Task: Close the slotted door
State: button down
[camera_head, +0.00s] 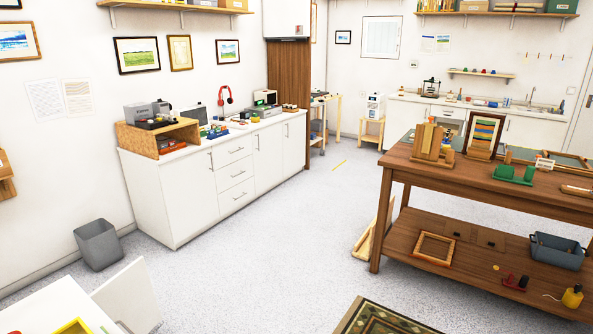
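A white panel (130,294) stands upright at the lower left, beside a white-topped unit (40,310). It looks like a door swung open, but the frame's bottom edge cuts off its lower part and I cannot make out a slot in it. The long white cabinet (165,200) along the left wall has doors and drawers with bar handles, all seemingly closed. White cabinet doors (525,131) under the back counter also look closed. I cannot tell for certain which door is the slotted one. My gripper is not in view.
A grey bin (98,245) stands by the left wall. A brown wooden workbench (440,180) with a loaded lower shelf fills the right side. A patterned rug (385,318) lies at the bottom. The speckled floor (260,250) between cabinet and workbench is clear.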

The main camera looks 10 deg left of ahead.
aim_at(128, 296)
jog(key=u, duration=0.1)
jog(key=i, duration=0.85)
jog(key=u, duration=0.5)
jog(key=i, duration=0.65)
jog(key=u, duration=1.1)
jog(key=i, duration=0.95)
jog(key=u, duration=0.55)
